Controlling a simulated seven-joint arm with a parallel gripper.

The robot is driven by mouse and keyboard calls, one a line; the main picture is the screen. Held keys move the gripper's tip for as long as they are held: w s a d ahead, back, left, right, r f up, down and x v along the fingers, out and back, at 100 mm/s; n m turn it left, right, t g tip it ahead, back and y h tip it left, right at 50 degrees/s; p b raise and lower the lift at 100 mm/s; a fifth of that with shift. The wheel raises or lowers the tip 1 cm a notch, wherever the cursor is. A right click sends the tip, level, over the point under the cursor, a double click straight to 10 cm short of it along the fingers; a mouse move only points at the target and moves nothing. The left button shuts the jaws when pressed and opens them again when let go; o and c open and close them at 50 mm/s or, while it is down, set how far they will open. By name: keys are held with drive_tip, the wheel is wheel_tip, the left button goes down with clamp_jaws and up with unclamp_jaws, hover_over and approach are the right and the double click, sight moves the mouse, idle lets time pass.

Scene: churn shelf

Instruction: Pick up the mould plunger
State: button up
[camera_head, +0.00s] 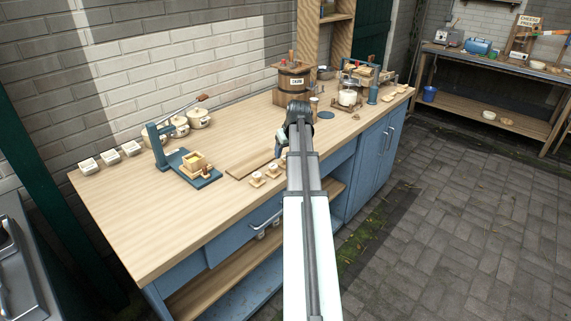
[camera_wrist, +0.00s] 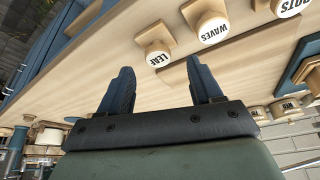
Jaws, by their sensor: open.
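I cannot tell for sure which thing is the mould plunger. A small dark reddish-brown piece (camera_head: 206,172) stands on the blue base of the press, beside a square wooden mould (camera_head: 193,160). My gripper (camera_head: 280,150) is over the worktop, right of the press and apart from it. In the wrist view its two dark fingers (camera_wrist: 160,88) are spread with nothing between them. Round white-topped stamps marked LEAF (camera_wrist: 159,58) and WAVES (camera_wrist: 212,28) and a partly cut-off DOTS (camera_wrist: 290,6) lie beyond the fingers. Part of the blue press base (camera_wrist: 302,60) shows at the right edge.
The blue press (camera_head: 160,148) has an upright post. Several white dishes (camera_head: 110,157) and lidded pots (camera_head: 198,118) stand along the wall. A wooden churn (camera_head: 294,82) stands farther back. A wooden board (camera_head: 250,162) lies near the stamps. The worktop's left front is clear.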

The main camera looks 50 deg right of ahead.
drive_tip(key=shift+s+x, duration=0.1)
drive_tip(key=shift+x, duration=1.15)
drive_tip(key=shift+s+x, duration=0.15)
drive_tip(key=shift+x, duration=1.05)
drive_tip(key=shift+f, duration=0.1)
drive_tip(key=shift+c, duration=0.5)
drive_tip(key=c, duration=0.7)
